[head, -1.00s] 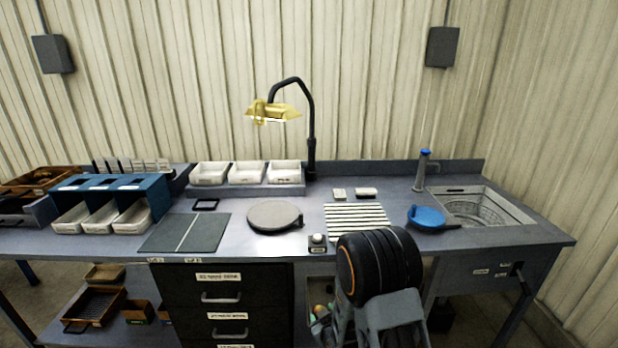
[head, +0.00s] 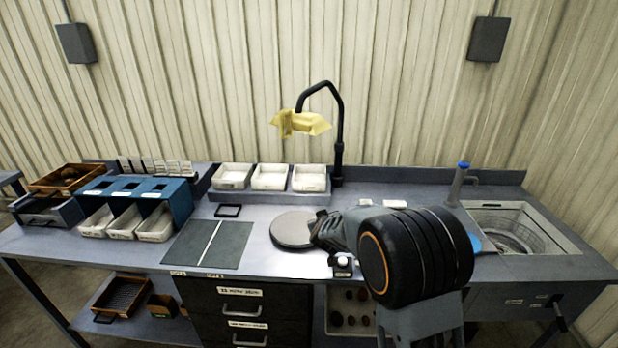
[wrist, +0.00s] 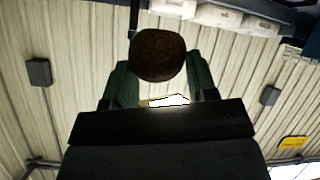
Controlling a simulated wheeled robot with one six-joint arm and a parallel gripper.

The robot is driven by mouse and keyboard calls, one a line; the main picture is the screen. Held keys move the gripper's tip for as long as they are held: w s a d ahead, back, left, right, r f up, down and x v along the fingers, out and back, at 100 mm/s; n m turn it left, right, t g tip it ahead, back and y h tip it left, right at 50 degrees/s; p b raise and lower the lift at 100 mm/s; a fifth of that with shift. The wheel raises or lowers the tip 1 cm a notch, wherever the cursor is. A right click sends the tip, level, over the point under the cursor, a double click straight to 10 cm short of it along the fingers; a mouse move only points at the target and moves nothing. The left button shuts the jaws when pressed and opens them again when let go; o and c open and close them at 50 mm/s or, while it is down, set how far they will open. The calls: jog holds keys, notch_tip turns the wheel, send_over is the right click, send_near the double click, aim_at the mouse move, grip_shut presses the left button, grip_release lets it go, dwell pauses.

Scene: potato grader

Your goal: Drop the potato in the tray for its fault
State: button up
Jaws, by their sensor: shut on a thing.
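A dark brown, rounded potato (wrist: 158,53) is between the two green fingers of my gripper (wrist: 160,72) in the wrist view. My gripper is shut on it. In the head view my gripper (head: 326,230) is over the bench beside the round grey plate (head: 290,229), and I cannot make out the potato there. Three white trays stand on a raised ledge at the back: left (head: 233,177), middle (head: 271,178) and right (head: 310,179). Three more white trays, left (head: 97,221), middle (head: 125,222) and right (head: 156,224), sit under a blue rack (head: 135,197). Their labels are too small to read.
A yellow-shaded lamp (head: 300,123) on a black post stands beside the back trays. A dark mat (head: 208,243) lies left of the plate. A sink (head: 515,230) with a basket is at the right. A small black frame (head: 228,211) lies between mat and back trays.

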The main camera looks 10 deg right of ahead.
jog(key=w+a+r+n+y, duration=0.1)
jog(key=w+a+r, duration=0.2)
jog(key=r, duration=0.3)
jog(key=shift+a+r+n+y+p, duration=0.25)
jog(key=shift+a+n+y+p, duration=0.05)
jog(key=shift+a+y+p, duration=0.15)
